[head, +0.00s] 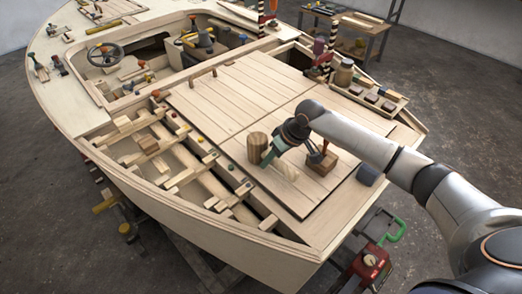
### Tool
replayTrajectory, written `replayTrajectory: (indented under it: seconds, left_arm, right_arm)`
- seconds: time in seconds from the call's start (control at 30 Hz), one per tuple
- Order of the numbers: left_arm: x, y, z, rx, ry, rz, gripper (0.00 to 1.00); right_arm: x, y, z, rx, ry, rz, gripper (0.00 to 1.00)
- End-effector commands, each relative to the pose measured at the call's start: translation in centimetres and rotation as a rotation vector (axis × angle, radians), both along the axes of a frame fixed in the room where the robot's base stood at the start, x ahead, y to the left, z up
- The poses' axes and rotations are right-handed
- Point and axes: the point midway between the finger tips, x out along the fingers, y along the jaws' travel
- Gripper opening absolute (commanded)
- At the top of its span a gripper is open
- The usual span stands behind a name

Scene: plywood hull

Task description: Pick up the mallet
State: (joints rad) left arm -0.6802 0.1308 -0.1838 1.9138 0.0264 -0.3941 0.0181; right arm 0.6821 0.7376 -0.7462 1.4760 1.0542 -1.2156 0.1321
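A brown wooden cylinder (257,147) stands upright on the plank deck (232,97). A wooden block (322,163) with a thin orange-red upright part lies to its right. I cannot tell for certain which of these is the mallet; any handle on the cylinder is not visible. My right gripper (293,157) is low over the deck, between the cylinder and the block. Its fingers look spread apart, with the greenish one close beside the cylinder; contact is unclear. A pale wood piece (287,171) lies below it. My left gripper is out of view.
An open ribbed bay (165,150) with loose wood pieces lies left of the deck. A tray (367,98) with a jar (343,72) and dark blocks stands at the far right. A blue-grey roll (367,175) sits at the right edge. Much of the planking is clear.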

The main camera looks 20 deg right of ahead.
Motion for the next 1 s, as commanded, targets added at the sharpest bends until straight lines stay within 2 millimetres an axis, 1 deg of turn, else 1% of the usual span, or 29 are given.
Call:
replayTrajectory:
  seconds: [0.03, 0.3, 0.33, 0.83, 1.0]
  left_arm:
    - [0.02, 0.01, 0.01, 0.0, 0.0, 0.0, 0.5]
    - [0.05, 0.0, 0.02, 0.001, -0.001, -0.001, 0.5]
    - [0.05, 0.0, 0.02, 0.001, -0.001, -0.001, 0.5]
    - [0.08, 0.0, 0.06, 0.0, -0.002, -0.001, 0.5]
    - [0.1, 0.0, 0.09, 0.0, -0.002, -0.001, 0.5]
  right_arm:
    - [0.0, -0.01, 0.02, 0.0, 0.0, 0.0, 0.33]
    - [-0.01, -0.03, 0.01, 0.0, 0.0, 0.0, 0.02]
    - [-0.01, -0.03, 0.01, 0.0, 0.0, 0.0, 0.0]
    - [0.08, -0.02, 0.19, 0.001, -0.004, -0.001, 0.0]
    - [0.12, -0.01, 0.91, 0.001, -0.005, 0.0, 0.0]
